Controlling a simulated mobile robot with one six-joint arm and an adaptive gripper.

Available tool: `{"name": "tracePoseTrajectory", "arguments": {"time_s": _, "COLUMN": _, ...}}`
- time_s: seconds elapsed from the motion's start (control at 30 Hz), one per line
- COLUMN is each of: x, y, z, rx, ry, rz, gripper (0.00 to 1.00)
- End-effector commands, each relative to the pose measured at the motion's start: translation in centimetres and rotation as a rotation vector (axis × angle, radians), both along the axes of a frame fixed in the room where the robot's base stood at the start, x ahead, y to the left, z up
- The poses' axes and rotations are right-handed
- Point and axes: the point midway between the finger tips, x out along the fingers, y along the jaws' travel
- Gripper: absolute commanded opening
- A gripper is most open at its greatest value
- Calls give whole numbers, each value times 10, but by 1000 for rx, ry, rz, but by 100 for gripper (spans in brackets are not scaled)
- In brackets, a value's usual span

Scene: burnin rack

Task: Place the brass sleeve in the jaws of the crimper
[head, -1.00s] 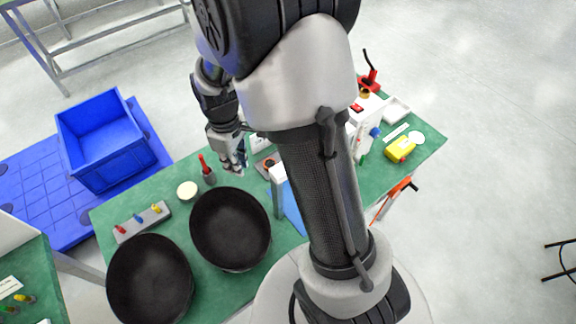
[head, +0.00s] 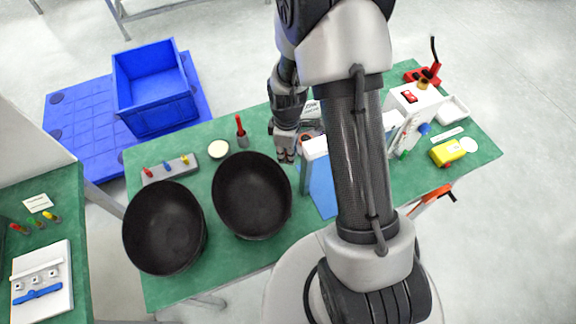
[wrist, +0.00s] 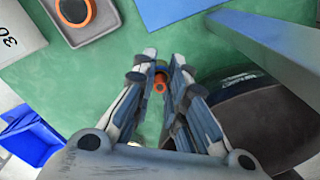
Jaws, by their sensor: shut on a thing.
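My gripper (head: 285,158) is over the green table, just behind the right black bowl in the head view. In the wrist view its two fingers (wrist: 164,62) are close together on a small orange-brass ring-ended piece (wrist: 160,86), which looks like the brass sleeve. The fingers hide most of it, and it is too small to make out in the head view. I cannot tell for sure which thing is the crimper. A white machine with a red switch (head: 410,98) stands on the right of the table, partly behind my arm.
Two black bowls (head: 165,228) (head: 252,195) stand at the front left. A red-handled tool (head: 241,130) stands upright behind them. A yellow item (head: 448,152) lies right.

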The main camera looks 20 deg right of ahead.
Motion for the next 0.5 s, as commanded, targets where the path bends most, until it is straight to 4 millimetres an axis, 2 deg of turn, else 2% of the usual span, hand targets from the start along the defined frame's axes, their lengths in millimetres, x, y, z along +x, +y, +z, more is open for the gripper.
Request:
{"name": "tracePoseTrajectory", "arguments": {"time_s": 0.03, "x": 0, "y": 0, "z": -9, "rx": 0, "ry": 1, "rz": 0, "gripper": 0}}
{"name": "tracePoseTrajectory", "arguments": {"time_s": 0.27, "x": 0, "y": 0, "z": -24, "rx": 0, "ry": 0, "rz": 0, "gripper": 0}}
{"name": "tracePoseTrajectory", "arguments": {"time_s": 0.5, "x": 0, "y": 0, "z": -58, "rx": 0, "ry": 0, "rz": -1, "gripper": 0}}
